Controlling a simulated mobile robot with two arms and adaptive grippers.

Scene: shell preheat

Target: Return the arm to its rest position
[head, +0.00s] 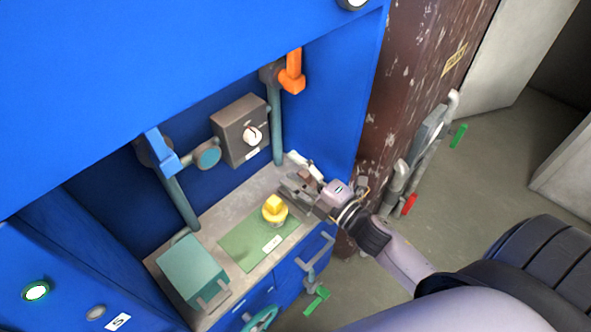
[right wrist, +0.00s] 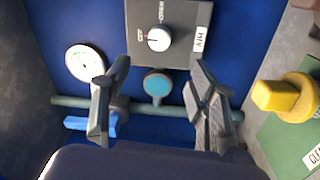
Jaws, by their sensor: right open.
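My right arm (head: 405,262) reaches in from the lower right of the head view. Its gripper (head: 290,183) is over the right part of the grey shelf inside the blue alcove, above and right of the yellow-topped object. In the right wrist view the two fingers (right wrist: 158,68) are spread apart with nothing held between them. Beyond them are the grey control box (right wrist: 180,20) with its white knob, and a teal disc (right wrist: 157,84). My left gripper is not in view.
The yellow-topped object (head: 274,208) stands on a green mat (head: 240,246), left of the gripper. A teal box (head: 190,268) sits at the shelf's front left. Pipes with a blue handle (head: 161,150) and an orange handle (head: 292,72) line the alcove. A rusty brown column (head: 400,95) stands at right.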

